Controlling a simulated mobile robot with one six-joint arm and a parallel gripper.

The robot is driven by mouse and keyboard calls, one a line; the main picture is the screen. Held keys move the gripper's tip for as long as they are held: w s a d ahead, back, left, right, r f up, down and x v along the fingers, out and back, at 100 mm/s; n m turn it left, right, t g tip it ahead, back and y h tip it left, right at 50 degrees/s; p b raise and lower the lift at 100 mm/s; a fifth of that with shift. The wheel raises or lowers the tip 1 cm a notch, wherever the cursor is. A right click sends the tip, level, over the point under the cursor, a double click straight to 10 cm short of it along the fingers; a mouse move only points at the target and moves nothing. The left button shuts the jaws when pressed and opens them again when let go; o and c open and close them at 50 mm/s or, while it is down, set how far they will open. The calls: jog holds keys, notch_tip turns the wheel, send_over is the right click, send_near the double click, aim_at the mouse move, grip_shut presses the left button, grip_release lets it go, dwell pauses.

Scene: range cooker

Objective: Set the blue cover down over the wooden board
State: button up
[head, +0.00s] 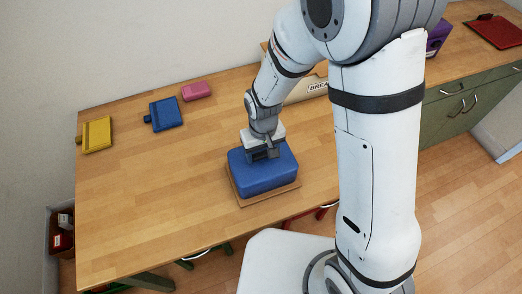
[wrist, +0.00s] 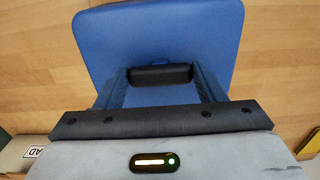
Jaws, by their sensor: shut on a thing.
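The blue cover (head: 262,173) is a rounded box-shaped lid in the middle of the head view, near the table's front edge. It also fills the upper middle of the wrist view (wrist: 165,30). My gripper (head: 264,154) is shut on the dark handle (wrist: 160,74) on the cover's top, with a finger at each end of it. The wooden board (head: 270,199) shows as a thin rim below the cover, along its front and left side; the rest is hidden. The cover looks level and roughly over the board. I cannot tell whether they touch.
A bread bin (head: 308,88) stands behind my arm.

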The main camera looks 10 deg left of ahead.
jog(key=shift+f, duration=0.2)
jog(key=o, duration=1.4)
jog(key=shift+r, duration=0.65)
notch_tip(320, 180, up, 11)
jog(key=shift+b, duration=0.3)
jog(key=s+d+r+m+t, duration=0.1)
jog(key=s+d+r+m, duration=0.1)
jog(key=d, duration=0.5)
jog(key=s+d+r+m+t, duration=0.1)
jog(key=s+d+r+m, duration=0.1)
jog(key=d+r, duration=0.3)
jog(key=s+d+r+m+t, duration=0.1)
jog(key=s+d+r+m, duration=0.1)
jog(key=d, duration=0.9)
jog(key=shift+s+r, duration=0.75)
jog(key=shift+s, duration=0.25)
